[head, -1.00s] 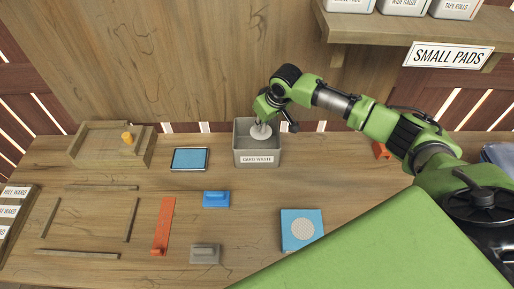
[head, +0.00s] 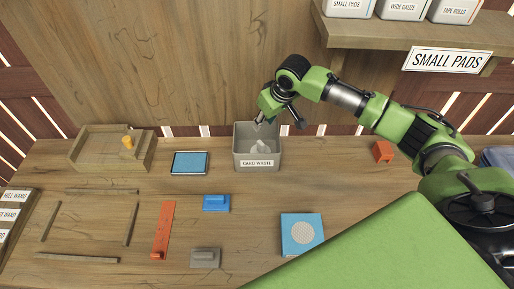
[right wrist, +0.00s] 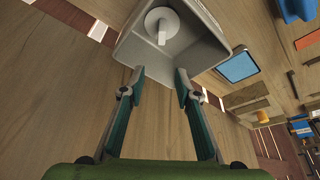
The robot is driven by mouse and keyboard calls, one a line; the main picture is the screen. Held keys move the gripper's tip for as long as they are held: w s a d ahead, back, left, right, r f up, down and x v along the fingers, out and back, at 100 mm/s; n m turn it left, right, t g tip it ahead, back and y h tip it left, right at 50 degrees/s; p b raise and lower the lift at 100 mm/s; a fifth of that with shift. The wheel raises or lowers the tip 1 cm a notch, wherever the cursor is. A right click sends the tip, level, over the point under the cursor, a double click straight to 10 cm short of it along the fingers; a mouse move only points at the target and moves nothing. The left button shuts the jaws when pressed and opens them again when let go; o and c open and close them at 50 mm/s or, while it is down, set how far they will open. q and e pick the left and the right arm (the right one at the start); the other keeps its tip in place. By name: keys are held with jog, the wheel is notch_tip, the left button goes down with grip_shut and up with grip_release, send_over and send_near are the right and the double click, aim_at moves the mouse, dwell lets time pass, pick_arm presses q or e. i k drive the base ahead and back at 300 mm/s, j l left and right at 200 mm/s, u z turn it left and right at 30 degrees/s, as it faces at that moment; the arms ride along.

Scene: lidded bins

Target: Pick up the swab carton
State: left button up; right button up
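A flat blue carton (head: 302,229) with a pale dotted disc on its top lies on the bench at the front right in the head view. I take it as the swab carton, but no name on it can be read. My right gripper (head: 264,119) is over the grey card waste bin (head: 257,162), well behind and to the left of the carton. In the right wrist view its two fingers (right wrist: 160,72) are apart with nothing between them. A white piece with a round disc (right wrist: 158,24) lies inside the bin. My left gripper is not in view.
A blue-topped pad (head: 190,162), a blue block (head: 216,203), a grey block (head: 205,257) and an orange strip (head: 163,230) lie left of the carton. An orange block (head: 383,151) is at the back right. A shelf (head: 400,35) overhangs there. Bench between bin and carton is clear.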

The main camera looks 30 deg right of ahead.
aim_at(300, 233)
jog(key=k, duration=2)
